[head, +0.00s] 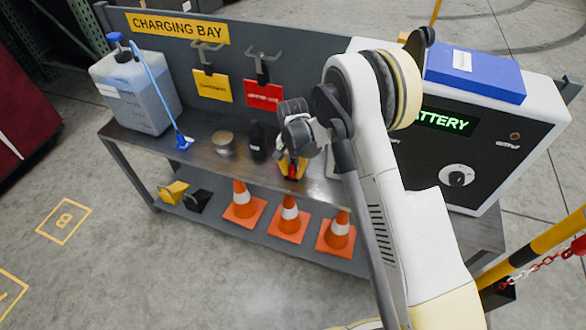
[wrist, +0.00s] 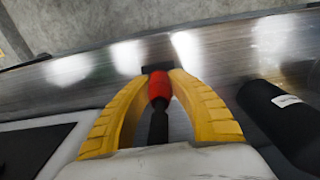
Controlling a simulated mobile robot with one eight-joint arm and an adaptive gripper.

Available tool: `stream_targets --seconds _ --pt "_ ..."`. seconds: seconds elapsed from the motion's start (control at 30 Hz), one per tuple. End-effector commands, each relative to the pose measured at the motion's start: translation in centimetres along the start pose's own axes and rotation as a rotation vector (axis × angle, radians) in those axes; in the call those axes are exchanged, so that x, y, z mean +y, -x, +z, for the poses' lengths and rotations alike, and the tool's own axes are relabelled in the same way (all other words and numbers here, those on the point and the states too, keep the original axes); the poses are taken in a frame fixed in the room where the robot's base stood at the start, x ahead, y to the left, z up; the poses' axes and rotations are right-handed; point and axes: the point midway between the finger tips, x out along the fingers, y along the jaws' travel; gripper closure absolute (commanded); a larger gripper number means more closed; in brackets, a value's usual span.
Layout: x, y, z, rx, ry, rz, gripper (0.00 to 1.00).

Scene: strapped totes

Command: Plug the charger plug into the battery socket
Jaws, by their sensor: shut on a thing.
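My gripper (head: 291,168) is low over the bench in the head view. In the wrist view its yellow fingers (wrist: 160,78) are closed around a red and black piece that looks like the charger plug (wrist: 158,86). Its red body also shows between the fingers in the head view. A black part runs back from it toward my wrist.
A black cylinder (wrist: 282,112) stands close to the right of my gripper. A tin (head: 224,143) and a jug (head: 137,90) with a blue brush (head: 163,88) are left on the bench (head: 190,150). Tags hang behind. Orange cones (head: 289,219) fill the lower shelf. A blue case (head: 474,72) lies on the cabinet.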

Motion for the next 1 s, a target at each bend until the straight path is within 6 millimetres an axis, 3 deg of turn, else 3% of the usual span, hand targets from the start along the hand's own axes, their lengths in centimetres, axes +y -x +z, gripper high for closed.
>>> stream_targets --seconds 1.0 --pt "0.0 3.8 0.0 0.000 0.000 0.000 1.00"
